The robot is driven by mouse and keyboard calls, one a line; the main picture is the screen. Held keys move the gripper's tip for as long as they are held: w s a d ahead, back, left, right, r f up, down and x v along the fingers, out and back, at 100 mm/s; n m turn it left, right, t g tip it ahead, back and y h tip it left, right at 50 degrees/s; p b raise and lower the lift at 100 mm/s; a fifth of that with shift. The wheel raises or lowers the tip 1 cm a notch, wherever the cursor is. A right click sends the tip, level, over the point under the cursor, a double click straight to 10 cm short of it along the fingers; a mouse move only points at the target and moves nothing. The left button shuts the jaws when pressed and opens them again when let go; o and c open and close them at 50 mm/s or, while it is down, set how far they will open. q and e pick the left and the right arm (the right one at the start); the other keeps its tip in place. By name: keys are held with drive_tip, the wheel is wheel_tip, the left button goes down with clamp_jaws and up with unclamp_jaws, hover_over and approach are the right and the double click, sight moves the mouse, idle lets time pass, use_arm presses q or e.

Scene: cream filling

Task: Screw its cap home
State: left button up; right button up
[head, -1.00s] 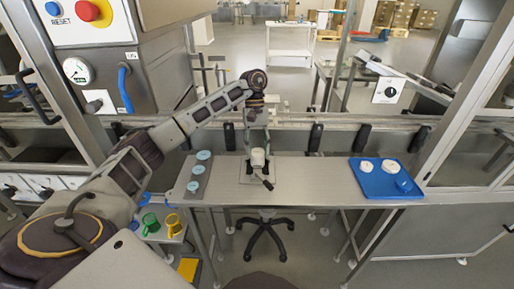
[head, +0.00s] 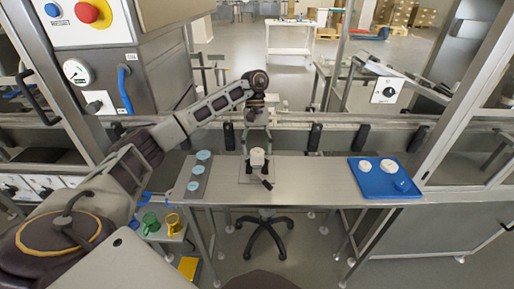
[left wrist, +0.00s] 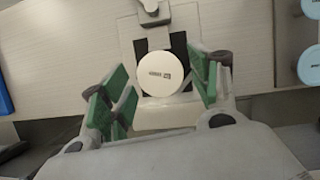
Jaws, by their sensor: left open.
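A white round cap (head: 257,154) sits on top of a pale jar, which stands in a clamp fixture (head: 266,183) with a dark handle on the steel table. In the left wrist view the cap (left wrist: 161,74) is seen from above with a small dark print on it. My left gripper (head: 257,146) is open above the fixture and points down. In the left wrist view its green-padded fingers (left wrist: 160,83) are spread to either side of the cap, with gaps showing. Most of the jar's body is hidden under the cap. My right gripper is out of view.
A blue tray (head: 375,190) with white round pieces and a blue item is at the right. The table between fixture and tray is clear. Green (head: 150,221) and yellow (head: 173,222) cups stand lower left.

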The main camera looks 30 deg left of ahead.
use_arm(q)
drive_tip(key=shift+n, duration=0.3)
drive_tip(key=shift+s+a+n+t+h, duration=0.1)
drive_tip(key=shift+n+t+h, duration=0.4)
drive_tip(key=shift+n, duration=0.9)
drive_tip(key=shift+n+t, duration=0.4)
drive_tip(key=shift+n, duration=0.8)
drive_tip(key=shift+b, duration=0.3)
drive_tip(key=shift+s+n+t+h, duration=0.15)
drive_tip(key=shift+n+t+h, duration=0.2)
drive_tip(key=shift+n, duration=0.75)
drive_tip(key=shift+s+a+n+t+b, duration=0.1)
drive_tip(key=shift+n+t+b, duration=0.65)
drive_tip(key=shift+n, duration=0.95)
drive_tip(key=shift+n, duration=0.3)
